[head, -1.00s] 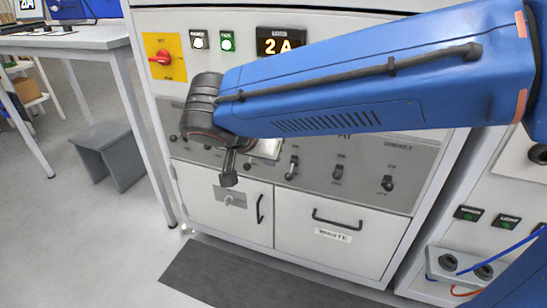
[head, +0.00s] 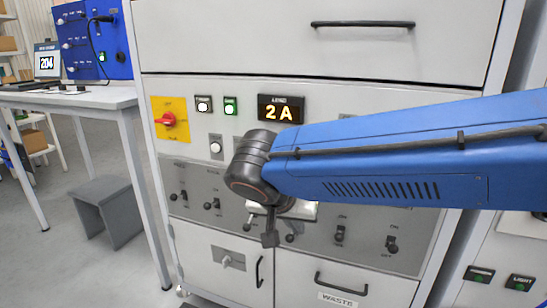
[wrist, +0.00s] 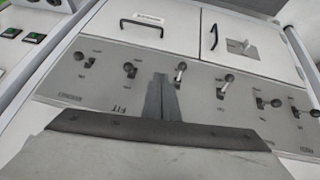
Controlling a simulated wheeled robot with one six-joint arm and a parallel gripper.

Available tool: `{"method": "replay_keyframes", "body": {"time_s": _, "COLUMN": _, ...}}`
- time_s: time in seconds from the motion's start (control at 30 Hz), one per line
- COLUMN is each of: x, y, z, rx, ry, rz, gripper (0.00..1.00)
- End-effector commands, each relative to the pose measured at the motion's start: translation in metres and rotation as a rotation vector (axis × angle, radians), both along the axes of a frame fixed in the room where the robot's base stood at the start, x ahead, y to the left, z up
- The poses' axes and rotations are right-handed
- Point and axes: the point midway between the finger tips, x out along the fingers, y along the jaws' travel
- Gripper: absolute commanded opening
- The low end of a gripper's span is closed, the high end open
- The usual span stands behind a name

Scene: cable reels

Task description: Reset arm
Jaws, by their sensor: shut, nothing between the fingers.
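My blue arm reaches in from the right in the head view, in front of a white control cabinet (head: 300,55). My gripper (head: 269,240) hangs below the dark wrist joint, in front of the grey switch panel (head: 360,232). In the wrist view my gripper (wrist: 162,78) is shut and empty, its fingers together before the same panel (wrist: 225,115). Several black toggle switches line the panel. The arm hides part of it. I cannot tell whether the fingertips touch the panel.
A red rotary switch (head: 168,120) on a yellow plate and a "2A" display (head: 281,109) sit above the panel.

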Motion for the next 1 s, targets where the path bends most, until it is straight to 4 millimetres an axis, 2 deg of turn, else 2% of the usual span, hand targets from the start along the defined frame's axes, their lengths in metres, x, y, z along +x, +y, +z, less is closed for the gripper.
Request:
{"method": "replay_keyframes", "body": {"time_s": 0.03, "x": -0.001, "y": -0.020, "z": -0.002, "rx": 0.002, "ry": 0.023, "rz": -0.002, "gripper": 0.00}}
{"method": "replay_keyframes", "body": {"time_s": 0.2, "x": -0.010, "y": -0.072, "z": -0.012, "rx": 0.011, "ry": 0.107, "rz": 0.034, "gripper": 0.00}}
{"method": "replay_keyframes", "body": {"time_s": 0.5, "x": -0.040, "y": -0.146, "z": -0.032, "rx": 0.053, "ry": 0.206, "rz": 0.111, "gripper": 0.00}}
{"method": "replay_keyframes", "body": {"time_s": 0.7, "x": -0.066, "y": -0.183, "z": -0.045, "rx": 0.091, "ry": 0.233, "rz": 0.168, "gripper": 0.00}}
{"method": "replay_keyframes", "body": {"time_s": 1.0, "x": -0.105, "y": -0.222, "z": -0.067, "rx": 0.137, "ry": 0.220, "rz": 0.257, "gripper": 0.00}}
